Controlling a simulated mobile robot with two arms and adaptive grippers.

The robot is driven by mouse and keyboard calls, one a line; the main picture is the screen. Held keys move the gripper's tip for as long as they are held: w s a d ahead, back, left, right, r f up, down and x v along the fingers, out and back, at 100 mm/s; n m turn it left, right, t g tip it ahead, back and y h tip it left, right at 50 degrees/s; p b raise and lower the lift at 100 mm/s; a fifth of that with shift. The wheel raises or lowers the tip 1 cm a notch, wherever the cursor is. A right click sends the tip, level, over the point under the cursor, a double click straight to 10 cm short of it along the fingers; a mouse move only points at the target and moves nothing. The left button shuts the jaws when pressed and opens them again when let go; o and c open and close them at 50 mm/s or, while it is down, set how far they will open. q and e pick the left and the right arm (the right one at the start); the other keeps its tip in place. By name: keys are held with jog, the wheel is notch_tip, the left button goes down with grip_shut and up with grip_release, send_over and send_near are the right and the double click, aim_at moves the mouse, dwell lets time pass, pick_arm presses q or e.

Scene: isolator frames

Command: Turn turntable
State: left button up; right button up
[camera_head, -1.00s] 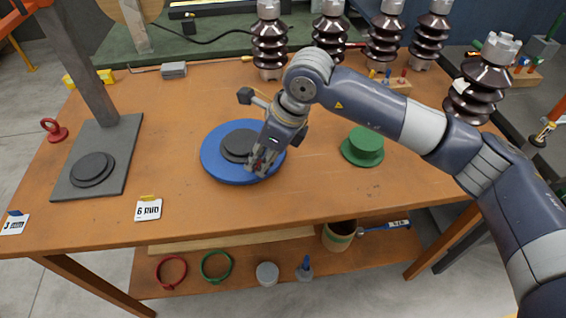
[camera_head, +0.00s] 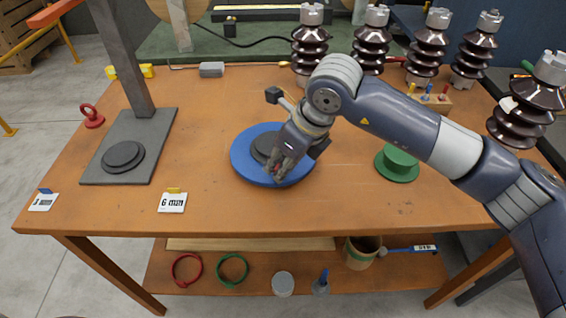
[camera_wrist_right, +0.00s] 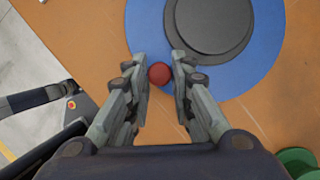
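The turntable is a blue disc (camera_head: 243,163) with a dark round plate (camera_head: 262,144) at its centre, lying on the orange-brown bench. A red ball-shaped knob (camera_wrist_right: 159,73) shows at the blue disc's near edge in the right wrist view. My right gripper (camera_head: 279,167) reaches down over the near part of the disc. In the wrist view my right gripper (camera_wrist_right: 160,72) has one finger on each side of the knob. The fingers stand apart, with what looks like a narrow gap to it. My left gripper is not in view.
A green flanged part (camera_head: 397,163) sits right of the turntable. A grey stand (camera_head: 143,160) with a dark disc is at left. Brown insulators (camera_head: 371,50) stand along the back. A "6" card (camera_head: 173,202) lies near the front edge. The bench is clear between stand and turntable.

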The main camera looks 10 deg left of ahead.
jog(key=o, duration=0.3)
jog(key=shift+w+r, duration=0.15)
jog(key=shift+r, duration=0.05)
jog(key=shift+f, duration=0.15)
jog(key=v, duration=1.2)
jog(key=shift+a, duration=0.1)
